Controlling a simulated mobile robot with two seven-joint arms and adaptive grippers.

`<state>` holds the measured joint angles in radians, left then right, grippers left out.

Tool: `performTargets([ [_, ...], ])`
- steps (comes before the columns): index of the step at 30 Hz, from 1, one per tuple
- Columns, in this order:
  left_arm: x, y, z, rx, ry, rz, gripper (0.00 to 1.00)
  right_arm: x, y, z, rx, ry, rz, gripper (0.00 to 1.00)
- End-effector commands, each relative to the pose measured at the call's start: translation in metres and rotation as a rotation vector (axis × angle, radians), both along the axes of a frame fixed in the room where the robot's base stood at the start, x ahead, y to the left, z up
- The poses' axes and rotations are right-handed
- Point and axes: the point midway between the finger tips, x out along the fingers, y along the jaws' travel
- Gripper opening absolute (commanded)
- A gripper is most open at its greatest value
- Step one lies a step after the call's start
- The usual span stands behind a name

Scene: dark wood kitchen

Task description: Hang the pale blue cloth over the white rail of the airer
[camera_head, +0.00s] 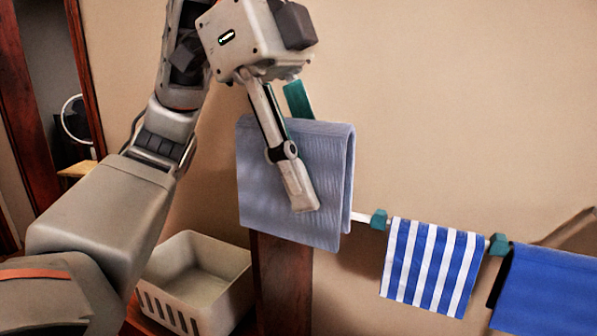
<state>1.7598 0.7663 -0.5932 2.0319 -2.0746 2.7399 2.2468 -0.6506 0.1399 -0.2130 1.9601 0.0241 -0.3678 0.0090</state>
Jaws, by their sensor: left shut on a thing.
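The pale blue cloth (332,185) hangs folded in two in the middle of the view, its folded edge on top. My left gripper (303,203) comes down from above and is shut on it. One finger lies across the cloth's near face; the other is mostly hidden. The white rail (363,217) of the airer comes out from behind the cloth's right edge, lower than the fold. I cannot tell whether the cloth touches the rail, because that stretch is hidden. My right gripper is not in view.
A blue-and-white striped cloth (430,267) and a plain blue cloth (548,292) hang on the rail to the right. Teal clips (379,219) sit on the rail beside them. A white slotted basket (200,283) stands at lower left, next to a dark wood post (282,285).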

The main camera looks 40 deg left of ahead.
Motion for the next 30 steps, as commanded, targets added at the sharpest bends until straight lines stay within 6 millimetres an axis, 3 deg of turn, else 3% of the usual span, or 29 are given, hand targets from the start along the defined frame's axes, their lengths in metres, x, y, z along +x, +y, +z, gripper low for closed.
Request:
performTargets([
  [30, 0.072, 0.018, 0.001, 0.000, 0.002, 0.001, 0.06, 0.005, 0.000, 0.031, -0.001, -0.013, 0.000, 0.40],
])
